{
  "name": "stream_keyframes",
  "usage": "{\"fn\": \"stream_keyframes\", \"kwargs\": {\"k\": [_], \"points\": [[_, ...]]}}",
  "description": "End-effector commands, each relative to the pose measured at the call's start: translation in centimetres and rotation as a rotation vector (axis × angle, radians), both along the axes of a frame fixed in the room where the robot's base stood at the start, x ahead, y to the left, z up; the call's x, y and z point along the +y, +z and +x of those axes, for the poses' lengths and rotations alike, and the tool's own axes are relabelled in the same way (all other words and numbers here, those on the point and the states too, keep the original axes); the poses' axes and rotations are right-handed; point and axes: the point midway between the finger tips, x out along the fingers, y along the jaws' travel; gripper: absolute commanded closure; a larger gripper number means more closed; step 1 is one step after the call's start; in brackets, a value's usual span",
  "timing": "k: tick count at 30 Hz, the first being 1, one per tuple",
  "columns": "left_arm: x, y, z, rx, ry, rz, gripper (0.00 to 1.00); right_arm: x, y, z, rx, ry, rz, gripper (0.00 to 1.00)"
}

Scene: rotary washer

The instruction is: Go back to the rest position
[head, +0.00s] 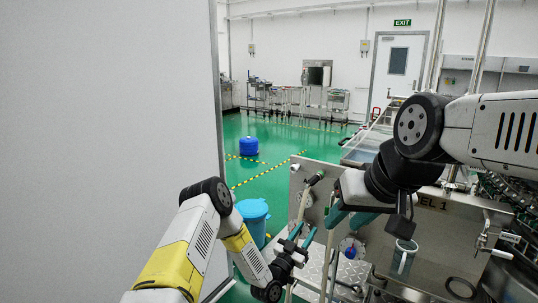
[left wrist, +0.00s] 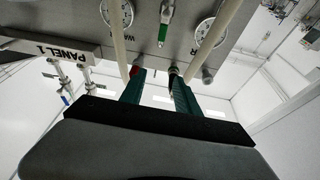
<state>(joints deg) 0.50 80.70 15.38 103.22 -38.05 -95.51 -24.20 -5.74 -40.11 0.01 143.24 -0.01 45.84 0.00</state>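My left gripper (head: 303,236) is low in the middle of the head view, in front of the steel panel (head: 318,183). In the left wrist view its two green fingers (left wrist: 156,78) stand apart with nothing held between them. Pale hoses (left wrist: 208,45) and gauges (left wrist: 116,13) show beyond the fingers. My right gripper (head: 346,222) hangs from the arm coming in from the right, in front of the same panel. Its teal fingers are spread, and I see nothing between them.
A grey cup-like cylinder (head: 404,258) is at the washer's front, below my right wrist. A blue bin (head: 253,215) stands behind my left arm. A large pale wall (head: 100,120) fills the left side. Open green floor (head: 285,140) lies beyond.

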Motion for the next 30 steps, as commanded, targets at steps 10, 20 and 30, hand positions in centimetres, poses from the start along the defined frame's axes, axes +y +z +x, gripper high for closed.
{"fn": "stream_keyframes", "kwargs": {"k": [10,20,30], "points": [[0.9,5.4,3.6,0.08,-0.022,0.169,0.62,0.0,0.0,0.0,0.0,0.0,0.0,0.64],[6.7,15.1,5.5,0.294,0.05,0.423,0.62,0.0,0.0,0.0,0.0,0.0,0.0,0.64],[16.4,24.5,-1.0,0.601,0.222,0.543,0.62,0.0,0.0,0.0,0.0,0.0,0.0,0.64]]}}
